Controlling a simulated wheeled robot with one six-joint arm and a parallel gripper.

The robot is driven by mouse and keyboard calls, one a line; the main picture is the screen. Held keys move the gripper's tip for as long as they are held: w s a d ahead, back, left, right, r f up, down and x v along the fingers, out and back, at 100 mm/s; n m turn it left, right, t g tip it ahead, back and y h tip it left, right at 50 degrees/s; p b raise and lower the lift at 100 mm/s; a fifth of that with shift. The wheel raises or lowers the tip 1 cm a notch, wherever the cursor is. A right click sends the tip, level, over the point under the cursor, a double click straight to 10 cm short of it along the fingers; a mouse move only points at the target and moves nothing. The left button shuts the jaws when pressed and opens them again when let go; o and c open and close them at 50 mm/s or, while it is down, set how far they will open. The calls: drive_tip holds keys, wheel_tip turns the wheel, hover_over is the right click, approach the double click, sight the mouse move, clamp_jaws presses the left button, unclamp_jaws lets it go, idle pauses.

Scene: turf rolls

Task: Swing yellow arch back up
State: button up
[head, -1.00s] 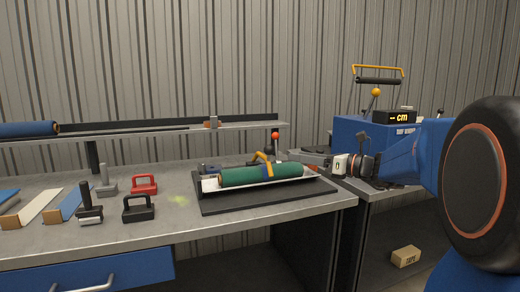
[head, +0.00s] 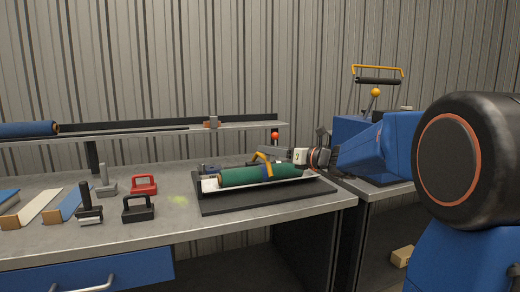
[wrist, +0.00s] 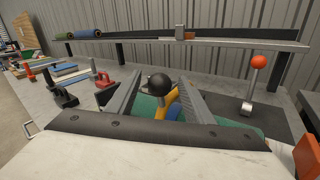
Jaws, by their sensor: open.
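The yellow arch (head: 264,160) leans tilted at the middle of a green turf roll (head: 240,175), beside a blue band on the roll. In the wrist view the arch (wrist: 171,101) shows between my fingers, with a black ball knob (wrist: 158,84) at its upper end. My gripper (wrist: 160,78) is open, with a grey ribbed finger on either side of the knob. I cannot tell whether either finger touches it. In the head view my gripper (head: 262,152) comes in from the right, just above the roll. The arch's far side is hidden.
A red-ball lever (head: 275,136) stands just behind the roll, to the right in the wrist view. The roll lies in a white tray on a black mat (head: 220,204). Black and red handled tools (head: 138,208) stand left. A shelf (head: 160,132) runs behind.

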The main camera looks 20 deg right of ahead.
sight(261, 155)
drive_tip(key=shift+x, duration=2.55)
drive_tip(key=shift+c, duration=0.2)
